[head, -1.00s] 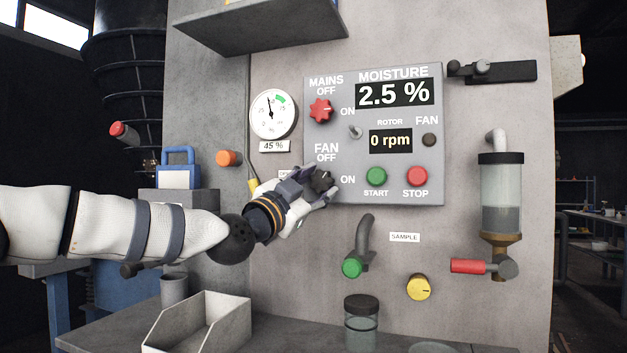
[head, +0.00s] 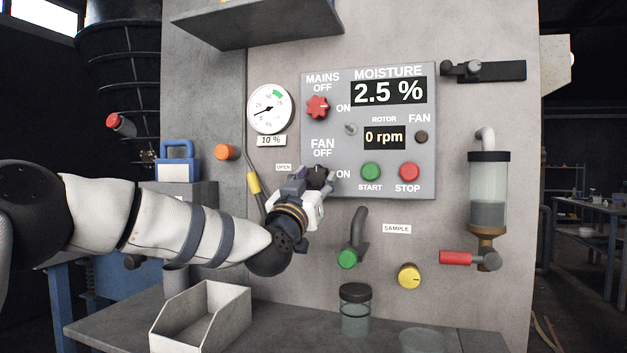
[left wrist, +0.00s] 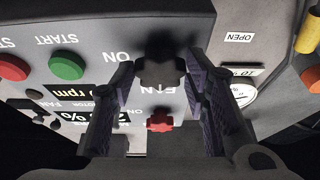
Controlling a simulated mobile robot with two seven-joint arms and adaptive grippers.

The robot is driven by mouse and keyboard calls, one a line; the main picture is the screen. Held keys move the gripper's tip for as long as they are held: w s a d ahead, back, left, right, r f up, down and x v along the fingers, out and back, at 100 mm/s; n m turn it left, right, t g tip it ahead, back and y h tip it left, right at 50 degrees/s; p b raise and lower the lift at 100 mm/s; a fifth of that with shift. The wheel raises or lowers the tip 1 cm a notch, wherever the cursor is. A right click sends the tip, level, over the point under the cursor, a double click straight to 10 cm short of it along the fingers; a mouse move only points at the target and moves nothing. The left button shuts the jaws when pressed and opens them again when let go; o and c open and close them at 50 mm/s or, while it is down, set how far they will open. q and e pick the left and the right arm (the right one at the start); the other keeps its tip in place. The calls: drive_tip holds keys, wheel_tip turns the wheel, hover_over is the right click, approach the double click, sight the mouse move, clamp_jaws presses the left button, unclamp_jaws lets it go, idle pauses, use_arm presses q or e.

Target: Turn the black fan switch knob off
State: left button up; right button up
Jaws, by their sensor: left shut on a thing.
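The black fan switch knob (head: 318,176) is at the lower left of the grey control panel (head: 432,130), between the FAN OFF and ON labels. My left gripper (head: 314,187) reaches it from below left and is shut on it; the fingers partly hide it. In the left wrist view, upside down, the dark knob (left wrist: 161,66) sits between the two fingers (left wrist: 162,85). The knob's pointer direction cannot be made out. The gauge (head: 270,109) above left has its needle pointing left, with 10 % on its label. My right gripper is not in view.
The red mains knob (head: 318,107) is above the fan knob. Green start (head: 371,171) and red stop (head: 408,172) buttons are to its right. A yellow-handled lever (head: 254,184) is close to my left gripper. A metal bin (head: 200,316) and lidded jar (head: 355,308) stand below.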

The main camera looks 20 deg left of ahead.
use_arm(q)
drive_tip(key=shift+r, duration=0.1)
idle(0.4)
drive_tip(key=o, duration=1.1)
drive_tip(key=shift+s, duration=0.1)
drive_tip(key=v, duration=1.2)
